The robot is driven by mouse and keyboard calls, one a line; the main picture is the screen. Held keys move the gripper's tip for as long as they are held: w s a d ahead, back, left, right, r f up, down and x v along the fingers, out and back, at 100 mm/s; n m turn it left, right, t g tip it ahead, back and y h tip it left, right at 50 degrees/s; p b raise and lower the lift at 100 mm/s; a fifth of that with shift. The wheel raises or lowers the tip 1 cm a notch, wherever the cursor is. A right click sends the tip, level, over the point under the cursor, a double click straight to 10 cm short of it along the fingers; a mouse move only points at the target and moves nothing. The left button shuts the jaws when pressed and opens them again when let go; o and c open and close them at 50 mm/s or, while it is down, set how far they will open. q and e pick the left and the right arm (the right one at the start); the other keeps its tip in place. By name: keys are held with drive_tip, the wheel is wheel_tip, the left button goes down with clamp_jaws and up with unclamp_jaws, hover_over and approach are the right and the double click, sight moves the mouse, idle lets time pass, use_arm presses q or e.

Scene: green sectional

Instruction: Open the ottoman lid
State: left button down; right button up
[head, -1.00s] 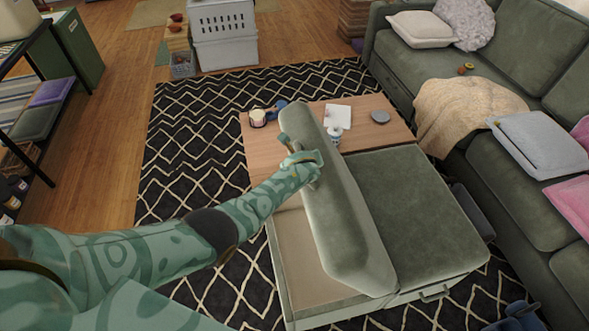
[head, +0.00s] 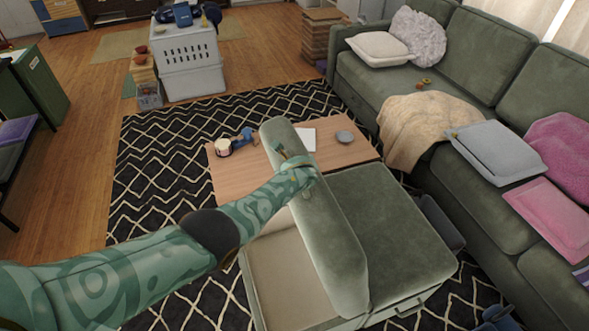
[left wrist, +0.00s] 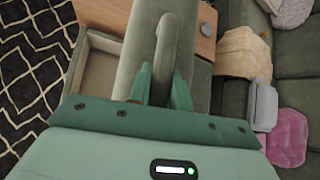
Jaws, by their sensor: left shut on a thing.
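The green ottoman (head: 385,228) stands on the patterned rug, with two lid halves. Its left lid (head: 318,225) is tilted up on edge, leaning toward the right half, and the beige storage space (head: 272,275) beneath shows on the left. The right lid half lies flat. My left gripper (head: 290,165) is at the upper part of the raised lid. In the left wrist view its two fingers (left wrist: 160,88) are closed around the lid's curved handle (left wrist: 164,50). The inside of the ottoman is partly hidden by the lid. My right gripper is in neither view.
A wooden coffee table (head: 228,172) stands behind the ottoman, with a cup, a blue item and a grey dish (head: 345,137). A green sectional sofa (head: 430,105) with cushions runs along the right.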

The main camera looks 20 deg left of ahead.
use_arm(q)
drive_tip(key=c, duration=1.3)
unclamp_jaws()
drive_tip(key=shift+d+f, duration=0.1)
drive_tip(key=shift+s+r+p, duration=0.2)
drive_tip(key=shift+r+p, duration=0.15)
drive_tip(key=shift+p, duration=0.1)
drive_tip(key=p+v, duration=0.6)
drive_tip(key=shift+r+p, duration=0.35)
drive_tip(key=shift+r, duration=0.15)
drive_tip(key=p+v, duration=0.4)
drive_tip(key=v, duration=0.4)
drive_tip(key=shift+s+d, duration=0.2)
drive_tip(key=shift+s, duration=0.3)
